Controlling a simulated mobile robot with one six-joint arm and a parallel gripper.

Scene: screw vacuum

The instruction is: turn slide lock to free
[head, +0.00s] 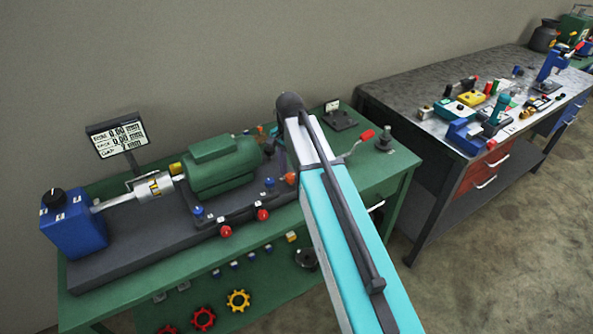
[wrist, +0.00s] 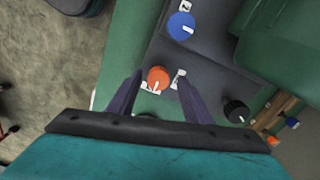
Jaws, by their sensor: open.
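An orange knob (wrist: 158,78) with a white pointer mark sits at the edge of a dark base plate in the wrist view, with small white labels beside it. It also shows in the head view (head: 291,178), close beside my arm. My gripper (wrist: 160,75) is open, its two dark fingers on either side of the orange knob in the picture. I cannot tell whether they touch it or how far above it they are. The label text is too small to read, so I cannot tell which knob is the slide lock. My arm hides part of the machine's right end.
A blue knob (wrist: 181,26) and a black knob (wrist: 237,111) flank the orange one. The green motor (head: 222,165) rises behind, with red knobs (head: 263,215) along the front. A display (head: 118,138) stands back left. A second workbench (head: 405,82) holds tools.

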